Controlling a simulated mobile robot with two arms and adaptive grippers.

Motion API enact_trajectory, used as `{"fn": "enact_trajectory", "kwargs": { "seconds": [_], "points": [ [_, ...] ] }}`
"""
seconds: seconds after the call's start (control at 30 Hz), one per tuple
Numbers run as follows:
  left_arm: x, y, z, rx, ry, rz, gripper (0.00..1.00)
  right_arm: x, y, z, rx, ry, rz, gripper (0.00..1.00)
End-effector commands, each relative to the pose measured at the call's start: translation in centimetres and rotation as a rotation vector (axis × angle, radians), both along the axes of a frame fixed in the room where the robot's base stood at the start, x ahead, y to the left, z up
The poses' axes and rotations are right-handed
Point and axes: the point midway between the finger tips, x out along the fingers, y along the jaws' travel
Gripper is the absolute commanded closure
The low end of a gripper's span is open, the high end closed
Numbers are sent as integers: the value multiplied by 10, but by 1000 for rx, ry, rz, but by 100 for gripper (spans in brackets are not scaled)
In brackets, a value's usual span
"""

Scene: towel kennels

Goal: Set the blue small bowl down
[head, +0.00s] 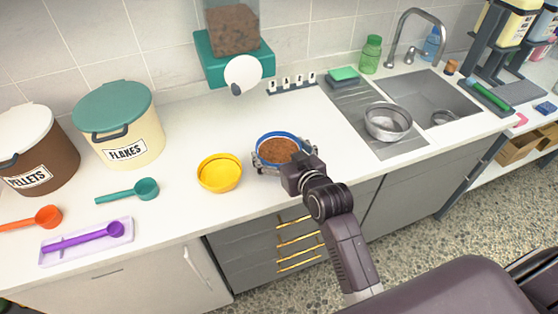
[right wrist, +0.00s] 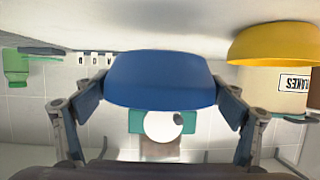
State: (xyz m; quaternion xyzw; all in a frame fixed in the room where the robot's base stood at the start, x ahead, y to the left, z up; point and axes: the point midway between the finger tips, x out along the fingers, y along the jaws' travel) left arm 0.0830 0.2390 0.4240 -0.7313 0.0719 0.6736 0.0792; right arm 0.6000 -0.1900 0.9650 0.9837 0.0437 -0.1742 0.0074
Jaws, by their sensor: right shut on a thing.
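The blue small bowl (head: 262,143) is filled with brown kibble and sits upright at the counter, just right of a yellow bowl. My right gripper (head: 283,160) is shut on it, with its fingers on both sides of the rim. In the right wrist view the blue bowl (right wrist: 160,80) is between the two fingers (right wrist: 161,108). Whether its base touches the white counter (head: 180,210) is hard to tell. My left gripper is not in view.
The yellow bowl (head: 219,172) is close on the left. A kibble dispenser (head: 233,52) hangs on the wall behind. A metal bowl (head: 388,122) stands on the drainboard at right. Scoops (head: 128,191) and the FLAKES bin (head: 120,120) are left. Counter in front is narrow.

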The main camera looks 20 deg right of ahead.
Motion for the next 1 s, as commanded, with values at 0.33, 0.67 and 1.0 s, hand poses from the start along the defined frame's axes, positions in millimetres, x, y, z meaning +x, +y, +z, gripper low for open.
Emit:
{"fn": "enact_trajectory", "kwargs": {
  "seconds": [0.33, 0.67, 1.0],
  "points": [
    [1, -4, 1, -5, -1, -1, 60, 0, 0, -42, -1, 1, 0, 37],
    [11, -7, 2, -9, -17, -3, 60, 0, 0, -47, -1, -2, 0, 37],
    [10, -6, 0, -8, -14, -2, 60, 0, 0, -51, -1, 0, 0, 0]
  ]
}}
